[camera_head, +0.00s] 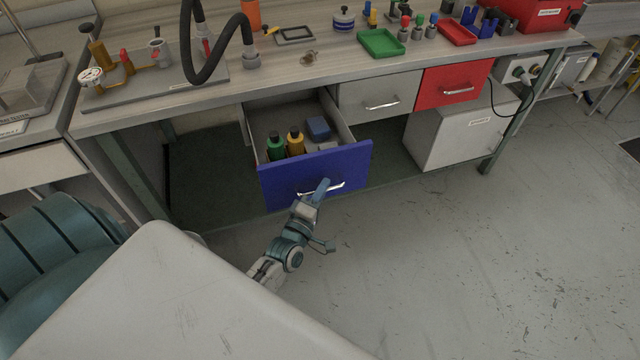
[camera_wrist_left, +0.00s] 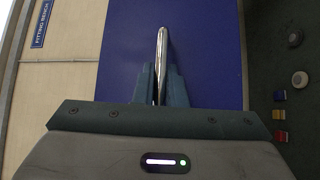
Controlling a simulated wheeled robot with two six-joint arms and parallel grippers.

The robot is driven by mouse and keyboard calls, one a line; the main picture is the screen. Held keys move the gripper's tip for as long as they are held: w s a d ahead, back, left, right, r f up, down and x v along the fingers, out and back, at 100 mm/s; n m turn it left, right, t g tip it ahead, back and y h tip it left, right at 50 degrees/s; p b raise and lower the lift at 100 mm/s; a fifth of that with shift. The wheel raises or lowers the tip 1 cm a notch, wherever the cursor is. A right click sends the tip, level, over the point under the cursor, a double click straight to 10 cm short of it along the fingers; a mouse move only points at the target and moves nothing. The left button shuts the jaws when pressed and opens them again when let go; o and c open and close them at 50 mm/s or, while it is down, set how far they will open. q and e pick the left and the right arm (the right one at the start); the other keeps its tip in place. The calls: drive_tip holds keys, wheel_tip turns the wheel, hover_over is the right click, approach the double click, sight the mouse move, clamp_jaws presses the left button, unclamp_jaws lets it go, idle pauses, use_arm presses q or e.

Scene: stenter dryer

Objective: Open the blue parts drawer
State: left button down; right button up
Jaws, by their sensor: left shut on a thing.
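The blue parts drawer (camera_head: 283,182) stands pulled out from under the workbench in the head view. Inside it are a green bottle (camera_head: 276,148), a yellow bottle (camera_head: 296,143) and a blue box (camera_head: 318,128). My left gripper (camera_head: 321,190) is at the drawer front, shut on its metal handle (camera_head: 336,187). In the left wrist view the fingers (camera_wrist_left: 161,84) sit on both sides of the handle bar (camera_wrist_left: 161,50), in front of the blue face (camera_wrist_left: 207,50). My right gripper is in neither view.
A grey drawer (camera_head: 378,98) and a red drawer (camera_head: 456,83) are closed to the right. A white cabinet (camera_head: 462,132) stands below them. The workbench top (camera_head: 300,60) holds a black hose, a green tray (camera_head: 381,43) and small parts. The floor (camera_head: 450,250) at right is clear.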

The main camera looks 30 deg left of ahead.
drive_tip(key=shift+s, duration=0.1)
use_arm(q)
drive_tip(key=c, duration=1.5)
unclamp_jaws()
